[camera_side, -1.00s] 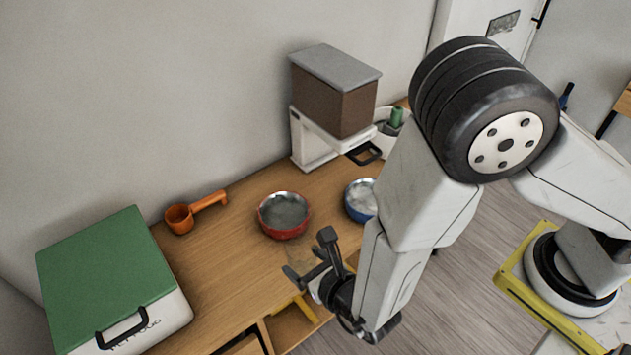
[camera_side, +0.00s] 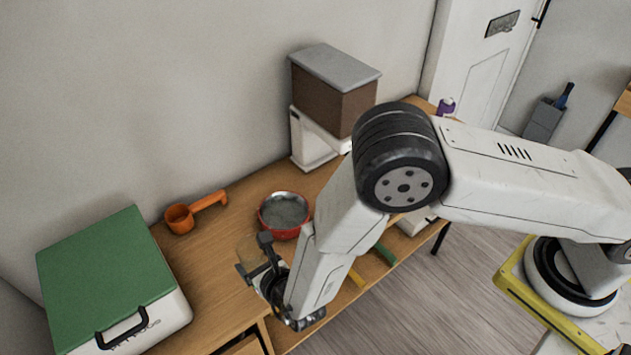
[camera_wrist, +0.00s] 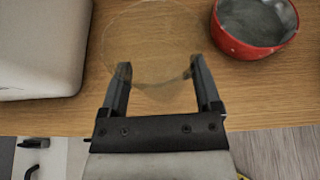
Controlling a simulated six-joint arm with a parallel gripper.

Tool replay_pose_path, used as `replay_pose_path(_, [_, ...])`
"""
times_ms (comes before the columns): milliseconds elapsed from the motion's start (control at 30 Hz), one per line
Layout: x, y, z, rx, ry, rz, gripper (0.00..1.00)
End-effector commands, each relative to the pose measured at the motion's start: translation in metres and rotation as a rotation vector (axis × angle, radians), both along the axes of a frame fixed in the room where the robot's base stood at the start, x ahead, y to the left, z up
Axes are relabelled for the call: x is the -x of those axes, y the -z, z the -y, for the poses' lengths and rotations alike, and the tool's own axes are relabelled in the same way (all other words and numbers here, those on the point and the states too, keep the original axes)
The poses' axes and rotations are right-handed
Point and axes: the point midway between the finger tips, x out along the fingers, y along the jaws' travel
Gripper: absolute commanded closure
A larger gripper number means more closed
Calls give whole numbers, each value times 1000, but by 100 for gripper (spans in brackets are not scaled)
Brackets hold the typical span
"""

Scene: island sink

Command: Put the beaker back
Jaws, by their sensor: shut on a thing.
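The beaker (camera_wrist: 150,35) is clear, see-through glass and shows in the wrist view as a faint round outline over the wooden counter. My gripper (camera_wrist: 160,72) is shut on it, with one finger on each side of its near part. In the side view my gripper (camera_side: 256,262) is low over the counter's front edge, between the green-lidded box and the red bowl. The beaker is only a faint shape there (camera_side: 248,247). I cannot tell whether its base touches the counter.
A red bowl (camera_side: 284,217) with grey contents stands right of the beaker. A green-lidded white box (camera_side: 110,270) is to the left. An orange ladle-like cup (camera_side: 181,218) and a brown-and-white dispenser (camera_side: 333,95) stand behind. Bare counter (camera_side: 210,265) lies between them.

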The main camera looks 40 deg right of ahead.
Motion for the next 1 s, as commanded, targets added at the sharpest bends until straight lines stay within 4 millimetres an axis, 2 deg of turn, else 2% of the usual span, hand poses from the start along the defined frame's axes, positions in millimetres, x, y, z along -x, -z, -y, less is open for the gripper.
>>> replay_pose_path(100, [-9, 13, -5, -1, 1, 1, 80])
replay_pose_path(300, [-18, 25, -11, -1, 1, 1, 80])
replay_pose_path(700, [-22, 31, -13, -2, 1, 1, 80])
replay_pose_path(1000, [-24, 57, -14, 0, 1, 0, 80])
